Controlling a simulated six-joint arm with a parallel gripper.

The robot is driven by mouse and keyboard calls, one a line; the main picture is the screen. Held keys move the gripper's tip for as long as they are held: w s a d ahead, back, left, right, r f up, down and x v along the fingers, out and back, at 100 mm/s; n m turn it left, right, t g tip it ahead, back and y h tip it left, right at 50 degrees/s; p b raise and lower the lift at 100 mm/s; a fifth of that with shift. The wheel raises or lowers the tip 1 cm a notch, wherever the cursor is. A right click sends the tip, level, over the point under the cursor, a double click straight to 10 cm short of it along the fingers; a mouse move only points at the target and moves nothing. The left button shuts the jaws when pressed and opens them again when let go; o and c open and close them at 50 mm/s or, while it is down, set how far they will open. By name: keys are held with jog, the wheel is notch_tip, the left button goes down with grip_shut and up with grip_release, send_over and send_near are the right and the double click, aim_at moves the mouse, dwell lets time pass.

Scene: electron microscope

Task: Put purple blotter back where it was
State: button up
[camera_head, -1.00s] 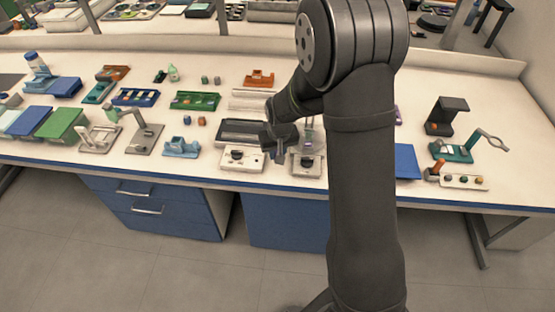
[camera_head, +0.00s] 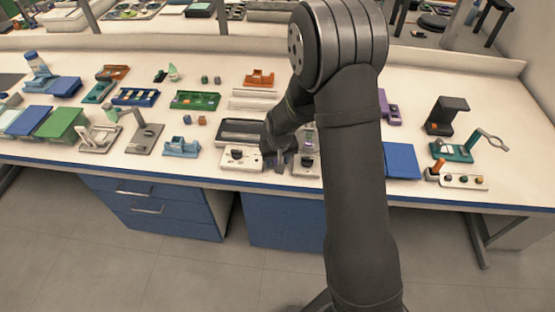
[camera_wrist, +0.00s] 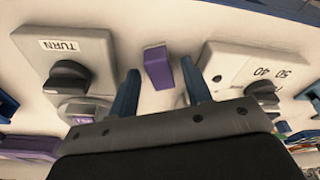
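A small purple block (camera_wrist: 158,67), which looks like the purple blotter, sits on the white bench top in the wrist view, between two pale dial units. My gripper (camera_wrist: 160,82) is open, with one blue finger on each side of the block. A gap shows on both sides, so the block is not clamped. In the head view my gripper (camera_head: 279,160) is low over the bench's front, between the two units. I cannot make out the block clearly there.
One dial unit carries the word TURN (camera_wrist: 66,62); the numbered one (camera_wrist: 245,68) stands close on the other side. A dark tray (camera_head: 240,131) lies behind them. A purple holder (camera_head: 391,108) and a blue panel (camera_head: 402,160) stand right of my arm.

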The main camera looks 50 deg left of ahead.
jog(key=shift+r, duration=0.15)
notch_tip(320, 180, up, 12)
jog(key=d, duration=0.2)
jog(key=shift+s, duration=0.4)
jog(key=f, duration=0.4)
jog(key=a+f, duration=0.1)
jog(key=f, duration=0.3)
jog(key=a+f, duration=0.1)
jog(key=f, duration=0.3)
jog(key=shift+w+f, duration=0.2)
jog(key=shift+w, duration=0.2)
notch_tip(320, 180, up, 2)
jog(key=shift+r, duration=0.2)
